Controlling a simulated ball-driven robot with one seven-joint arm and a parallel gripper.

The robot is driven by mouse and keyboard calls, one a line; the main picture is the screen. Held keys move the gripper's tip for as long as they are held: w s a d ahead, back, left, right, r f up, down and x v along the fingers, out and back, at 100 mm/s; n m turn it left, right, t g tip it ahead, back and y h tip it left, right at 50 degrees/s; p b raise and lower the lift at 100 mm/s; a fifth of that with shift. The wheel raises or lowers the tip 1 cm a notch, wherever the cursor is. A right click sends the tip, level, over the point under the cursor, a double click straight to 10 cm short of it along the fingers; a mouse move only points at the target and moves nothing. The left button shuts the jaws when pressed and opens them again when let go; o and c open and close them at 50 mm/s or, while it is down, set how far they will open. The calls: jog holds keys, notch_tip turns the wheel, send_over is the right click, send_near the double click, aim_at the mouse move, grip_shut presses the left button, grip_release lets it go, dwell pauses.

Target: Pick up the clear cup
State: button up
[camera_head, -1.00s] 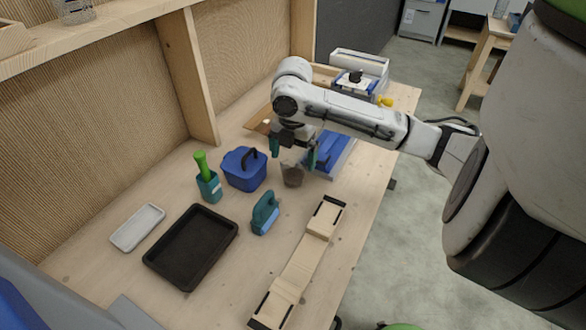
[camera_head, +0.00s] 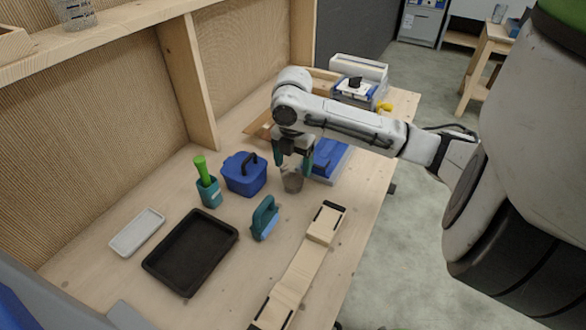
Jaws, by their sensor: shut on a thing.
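The clear cup (camera_head: 292,182) is a small greyish see-through cup on the wooden workbench, right of the blue caddy. My gripper (camera_head: 293,168) reaches over it from above, with one teal-tipped finger on each side of its upper part. The gripper is shut on the cup. The cup looks upright. I cannot tell whether its base touches the bench.
A blue caddy with a dark handle (camera_head: 244,175) stands just left of the cup, and a blue case (camera_head: 330,155) lies close on the right. A teal handled tool (camera_head: 265,218), a black tray (camera_head: 190,255) and a wooden board (camera_head: 298,270) are nearer. Another clear container (camera_head: 76,14) stands on the shelf.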

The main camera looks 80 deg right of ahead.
jog(key=shift+r, duration=0.15)
jog(key=shift+r, duration=0.2)
jog(key=s+d+r+b, duration=0.3)
jog(key=s+r, duration=0.9)
jog(key=s, duration=0.1)
jog(key=shift+s+d+r, duration=0.15)
jog(key=shift+s, duration=0.15)
